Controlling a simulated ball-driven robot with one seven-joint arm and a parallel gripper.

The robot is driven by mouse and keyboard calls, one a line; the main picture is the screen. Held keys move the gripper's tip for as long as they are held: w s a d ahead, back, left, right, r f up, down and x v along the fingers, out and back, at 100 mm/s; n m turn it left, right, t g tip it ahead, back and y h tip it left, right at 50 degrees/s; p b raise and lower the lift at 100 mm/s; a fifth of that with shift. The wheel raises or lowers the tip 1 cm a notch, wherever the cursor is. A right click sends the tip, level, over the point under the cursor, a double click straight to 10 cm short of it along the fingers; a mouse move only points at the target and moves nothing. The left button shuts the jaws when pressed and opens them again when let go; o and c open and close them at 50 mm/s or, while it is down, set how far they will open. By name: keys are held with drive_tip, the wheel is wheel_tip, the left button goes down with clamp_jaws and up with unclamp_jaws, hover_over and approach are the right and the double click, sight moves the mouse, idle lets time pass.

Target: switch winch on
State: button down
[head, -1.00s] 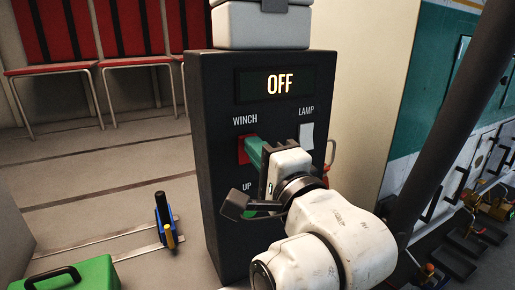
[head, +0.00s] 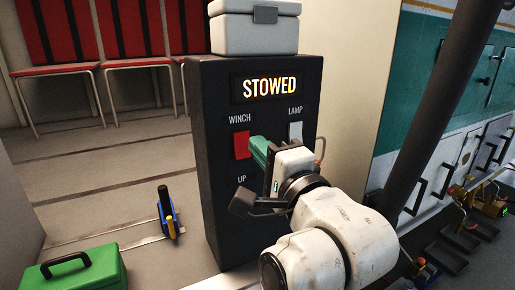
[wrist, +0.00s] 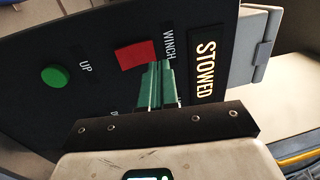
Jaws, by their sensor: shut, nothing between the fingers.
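The black control box (head: 218,160) stands upright, and its display (head: 269,87) reads STOWED. The red winch switch (head: 241,145) sits under the WINCH label, left of the pale lamp switch (head: 295,131). The winch switch also shows in the wrist view (wrist: 137,55), near a green UP button (wrist: 54,76). My gripper (head: 254,148) is shut and empty, with its green fingertips just right of the winch switch. In the wrist view the fingertips (wrist: 153,75) overlap the switch's edge; I cannot tell whether they touch. In the head view my gripper hides the UP button.
A grey case (head: 255,28) sits on top of the control box. A green toolbox (head: 75,272) and a blue and yellow tool (head: 167,213) are on the floor at left. Red seats (head: 120,45) line the back wall. A dark slanted pole (head: 440,110) stands at right.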

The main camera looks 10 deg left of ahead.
drive_tip(key=s+d+r+b, duration=0.1)
drive_tip(key=s+d, duration=0.4)
drive_tip(key=s, duration=0.2)
drive_tip(key=shift+s, duration=0.2)
